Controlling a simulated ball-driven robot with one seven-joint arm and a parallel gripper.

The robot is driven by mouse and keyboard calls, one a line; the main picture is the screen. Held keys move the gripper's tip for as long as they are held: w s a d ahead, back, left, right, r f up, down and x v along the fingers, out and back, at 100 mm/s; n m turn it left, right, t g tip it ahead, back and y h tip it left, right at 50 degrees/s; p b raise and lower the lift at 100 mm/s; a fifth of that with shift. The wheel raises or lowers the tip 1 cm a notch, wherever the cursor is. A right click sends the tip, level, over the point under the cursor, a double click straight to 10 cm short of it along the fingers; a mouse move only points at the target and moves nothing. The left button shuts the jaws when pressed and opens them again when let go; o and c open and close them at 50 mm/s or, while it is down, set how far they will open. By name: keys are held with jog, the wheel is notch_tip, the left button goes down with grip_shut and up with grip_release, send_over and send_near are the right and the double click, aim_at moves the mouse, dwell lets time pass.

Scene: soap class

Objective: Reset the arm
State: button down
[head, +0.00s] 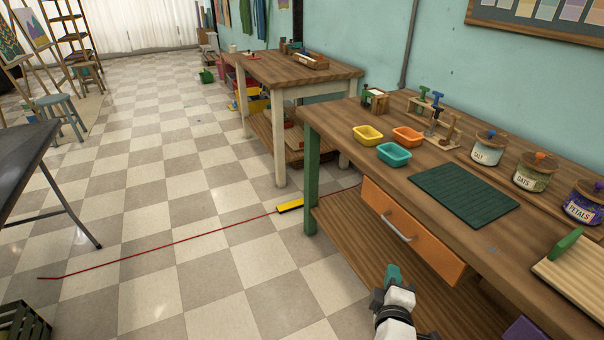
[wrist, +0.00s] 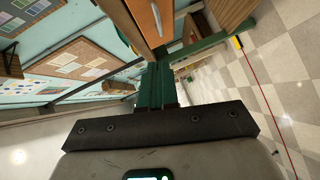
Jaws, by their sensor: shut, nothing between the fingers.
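My gripper (head: 393,273) shows at the bottom of the head view, low in front of the workbench with the orange drawer. Its teal fingers are together and hold nothing. In the wrist view my gripper (wrist: 158,88) points past the bench's green leg, with its fingers shut. The wrist view is turned on its side.
The workbench (head: 395,185) bears colored trays, jars and a green mat (head: 463,194). Its orange drawer (head: 412,230) looks slightly open near my arm.

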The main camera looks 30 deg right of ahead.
jog(key=s+d+m+g+y+p, duration=0.2)
jog(key=s+m+g+p, duration=0.45)
jog(key=s, duration=0.45)
jog(key=s+a+m+g+y+p, duration=0.1)
jog(key=s+a+g+y+p, duration=0.2)
jog(key=s+a+y, duration=0.5)
jog(key=s+a+g, duration=0.1)
jog(key=s+a, duration=0.2)
jog(key=a, duration=0.1)
jog(key=shift+s+p, duration=0.2)
jog(key=shift+p, duration=0.2)
jog(key=shift+m+g, duration=0.25)
